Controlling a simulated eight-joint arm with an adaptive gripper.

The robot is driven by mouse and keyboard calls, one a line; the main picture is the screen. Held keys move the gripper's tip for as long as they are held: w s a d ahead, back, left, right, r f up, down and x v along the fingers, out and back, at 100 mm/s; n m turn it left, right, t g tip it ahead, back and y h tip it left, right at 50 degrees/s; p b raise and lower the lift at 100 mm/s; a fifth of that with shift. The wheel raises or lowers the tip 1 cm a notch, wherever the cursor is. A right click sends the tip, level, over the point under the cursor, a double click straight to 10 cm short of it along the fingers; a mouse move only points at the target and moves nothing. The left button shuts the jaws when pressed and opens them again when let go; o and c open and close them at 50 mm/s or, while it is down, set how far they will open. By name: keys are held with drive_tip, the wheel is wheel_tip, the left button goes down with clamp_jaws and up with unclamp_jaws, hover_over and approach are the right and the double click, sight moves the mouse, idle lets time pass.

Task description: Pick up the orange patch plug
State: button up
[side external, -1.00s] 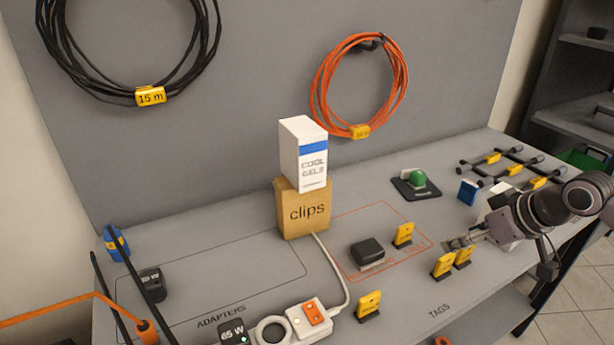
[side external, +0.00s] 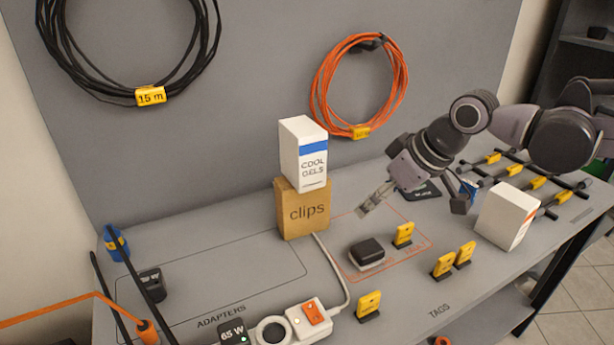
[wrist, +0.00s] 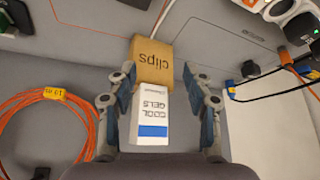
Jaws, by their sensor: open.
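The orange patch plug (side external: 147,332) stands at the lower left of the side external view, at the end of an orange cable and partly cut off by the frame edge. In the wrist view an orange plug (wrist: 288,57) shows small at the upper right, beside a blue connector. My gripper (side external: 368,205) hangs over the back middle of the bench, right of the clips box and well away from the plug. In the wrist view my gripper (wrist: 165,82) has its fingers spread wide, with nothing held between them.
A white box (side external: 303,152) stands on the brown clips box (side external: 303,212), between my gripper and the plug. A dark adapter (side external: 368,251), yellow tags (side external: 403,235) and a power strip (side external: 309,318) lie on the bench. Dark cables and a blue connector (side external: 116,243) are near the plug.

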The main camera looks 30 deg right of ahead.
drive_tip(key=w+a+n+g, duration=0.15)
drive_tip(key=w+a, duration=0.25)
drive_tip(key=a, duration=0.7)
drive_tip(key=n+g+y, duration=0.1)
drive_tip(key=n+g, duration=0.1)
drive_tip(key=n, duration=0.4)
approach(149, 328)
wheel_tip(149, 328, down, 3)
drive_tip(key=shift+y, duration=0.3)
drive_tip(key=shift+w+x, duration=0.15)
drive_tip(key=shift+x, duration=2.3)
drive_tip(key=shift+w+x, duration=0.15)
drive_tip(key=shift+x, duration=2.35)
drive_tip(key=shift+a+r, duration=0.15)
drive_tip(key=shift+r, duration=0.05)
drive_tip(key=shift+c, duration=0.3)
clamp_jaws()
